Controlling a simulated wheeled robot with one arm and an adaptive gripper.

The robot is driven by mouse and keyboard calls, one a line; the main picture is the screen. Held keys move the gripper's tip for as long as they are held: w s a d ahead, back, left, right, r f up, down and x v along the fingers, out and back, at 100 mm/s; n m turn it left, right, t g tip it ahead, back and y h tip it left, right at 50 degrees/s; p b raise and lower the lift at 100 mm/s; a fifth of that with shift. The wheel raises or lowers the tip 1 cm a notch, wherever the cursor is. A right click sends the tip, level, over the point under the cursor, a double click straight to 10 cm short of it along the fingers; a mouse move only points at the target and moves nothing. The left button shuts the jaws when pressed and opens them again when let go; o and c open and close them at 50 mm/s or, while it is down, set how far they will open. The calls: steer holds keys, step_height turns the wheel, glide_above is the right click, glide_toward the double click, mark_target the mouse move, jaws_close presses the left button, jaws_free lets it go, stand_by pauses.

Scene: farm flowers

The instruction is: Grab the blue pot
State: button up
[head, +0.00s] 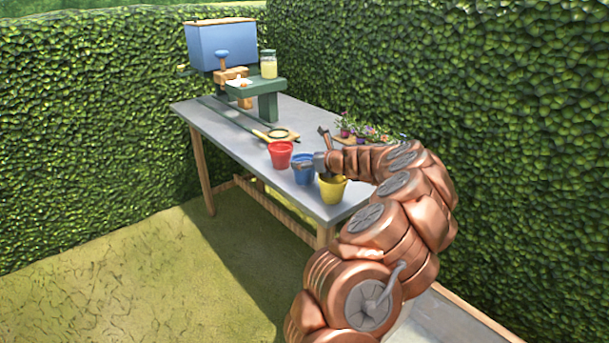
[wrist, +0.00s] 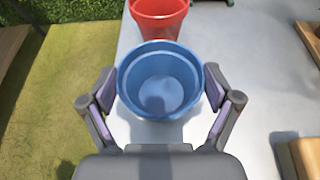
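The blue pot (head: 303,175) stands upright on the grey table between the red pot (head: 280,154) and the yellow pot (head: 332,188). In the wrist view, the empty blue pot (wrist: 160,82) sits between the two fingers of my gripper (wrist: 160,88), one finger beside each side of its rim. The fingers are spread wide; I cannot tell whether they touch the rim. In the head view, my gripper (head: 318,152) is at the blue pot's rim and hides part of it. The red pot (wrist: 158,18) is beyond the blue pot in the wrist view.
The grey table (head: 240,150) has a green stand (head: 265,88) with a blue box (head: 222,46) and a jar (head: 269,64) at its far end. Flowers (head: 362,130) stand behind my gripper. Hedges (head: 500,80) border the table's back.

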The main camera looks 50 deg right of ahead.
steer(key=c, duration=0.7)
steer(key=shift+r, duration=0.1)
